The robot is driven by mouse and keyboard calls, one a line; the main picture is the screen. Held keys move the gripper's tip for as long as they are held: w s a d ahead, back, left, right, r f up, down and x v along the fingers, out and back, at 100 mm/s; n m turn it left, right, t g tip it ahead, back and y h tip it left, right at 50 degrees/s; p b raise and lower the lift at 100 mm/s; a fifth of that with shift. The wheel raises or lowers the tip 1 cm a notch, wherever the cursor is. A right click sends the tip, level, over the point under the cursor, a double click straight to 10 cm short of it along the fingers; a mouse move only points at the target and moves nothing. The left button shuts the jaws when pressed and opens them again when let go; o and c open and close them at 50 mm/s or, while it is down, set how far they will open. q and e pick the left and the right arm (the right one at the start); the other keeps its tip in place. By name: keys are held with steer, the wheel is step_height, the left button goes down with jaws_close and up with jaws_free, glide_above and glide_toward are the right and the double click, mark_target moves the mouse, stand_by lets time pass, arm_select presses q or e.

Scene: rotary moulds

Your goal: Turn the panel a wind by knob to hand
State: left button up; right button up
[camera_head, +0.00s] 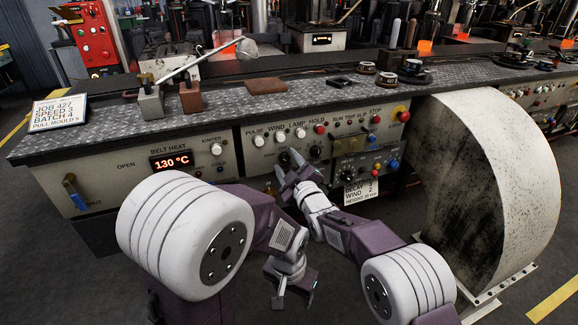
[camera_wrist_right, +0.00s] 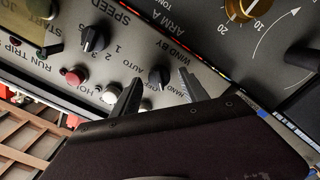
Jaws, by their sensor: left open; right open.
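The black wind-by knob (camera_wrist_right: 159,76) sits on the grey panel under the label WIND BY, between the AUTO and HAND marks. In the head view the knob (camera_head: 284,159) is partly covered by my right gripper. My right gripper (camera_wrist_right: 161,74) is open, with one finger on each side of the knob in the wrist view; I cannot tell if they touch it. It also shows in the head view (camera_head: 287,163). My left gripper (camera_head: 293,290) is open and empty, low in front of the machine.
The black SPEED knob (camera_wrist_right: 94,38) and a white button (camera_wrist_right: 110,93) are close beside. A large dial (camera_wrist_right: 243,8) is at the upper right of the wrist view. The big drum guard (camera_head: 515,170) stands right of the panel. The floor at left is clear.

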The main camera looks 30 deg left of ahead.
steer(key=p+v, duration=0.1)
steer(key=v, duration=0.8)
